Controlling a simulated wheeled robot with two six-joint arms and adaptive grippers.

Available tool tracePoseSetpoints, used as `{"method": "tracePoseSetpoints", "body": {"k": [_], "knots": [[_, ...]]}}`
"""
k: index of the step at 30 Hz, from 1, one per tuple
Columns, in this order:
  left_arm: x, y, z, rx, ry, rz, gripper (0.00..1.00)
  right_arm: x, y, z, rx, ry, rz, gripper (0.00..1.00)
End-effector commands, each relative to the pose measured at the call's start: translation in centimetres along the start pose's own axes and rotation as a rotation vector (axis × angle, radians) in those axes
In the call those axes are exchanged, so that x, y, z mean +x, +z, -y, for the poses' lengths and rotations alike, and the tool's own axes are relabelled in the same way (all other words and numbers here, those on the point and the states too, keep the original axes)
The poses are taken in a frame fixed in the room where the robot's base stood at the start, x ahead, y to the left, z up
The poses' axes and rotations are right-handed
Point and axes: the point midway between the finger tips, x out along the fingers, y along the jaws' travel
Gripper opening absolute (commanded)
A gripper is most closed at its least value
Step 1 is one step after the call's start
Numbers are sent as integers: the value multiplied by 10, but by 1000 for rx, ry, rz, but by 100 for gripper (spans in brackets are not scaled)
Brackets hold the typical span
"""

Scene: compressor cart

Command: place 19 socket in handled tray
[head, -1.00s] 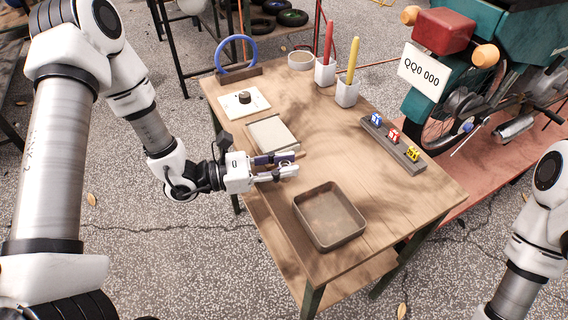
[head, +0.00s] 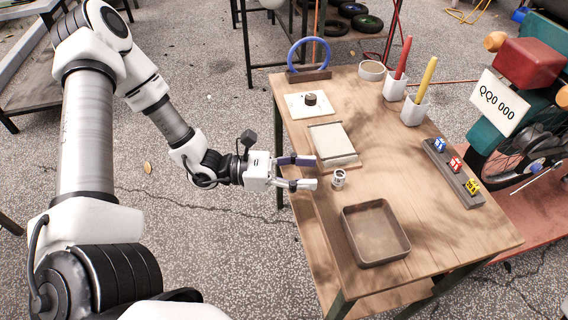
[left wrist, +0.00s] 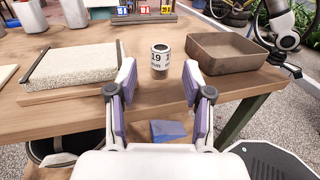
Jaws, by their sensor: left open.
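The 19 socket (head: 339,178) is a small silver cylinder with a white label, standing upright on the wooden table. In the left wrist view the socket (left wrist: 160,62) shows "19" and stands ahead, centred in the gap between the fingers. My left gripper (head: 314,172) is open and empty at the table's left edge, just left of the socket and apart from it. Its purple-padded fingers (left wrist: 160,84) point at the socket. A blue hoop handle rises from a brown base (head: 309,76) at the far left corner; I cannot see inside it. My right gripper is out of view.
An open brown square tray (head: 376,232) without a visible handle lies nearer than the socket. A pale slab (head: 333,145) and a white plate with dark knob (head: 309,104) lie behind. A grey rail (head: 453,173) holds coloured cubes. White cups (head: 414,111) hold red and yellow sticks.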

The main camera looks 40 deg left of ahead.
Motion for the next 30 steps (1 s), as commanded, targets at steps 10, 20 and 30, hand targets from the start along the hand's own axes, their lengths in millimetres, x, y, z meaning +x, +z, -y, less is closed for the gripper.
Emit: {"method": "tracePoseSetpoints", "body": {"k": [10,20,30], "knots": [[-46,3,0,1,2,1,51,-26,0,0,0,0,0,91],[-85,-134,136,277,-738,-680,51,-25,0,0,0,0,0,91],[-133,-231,138,1467,-1581,-951,51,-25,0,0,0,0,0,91]]}}
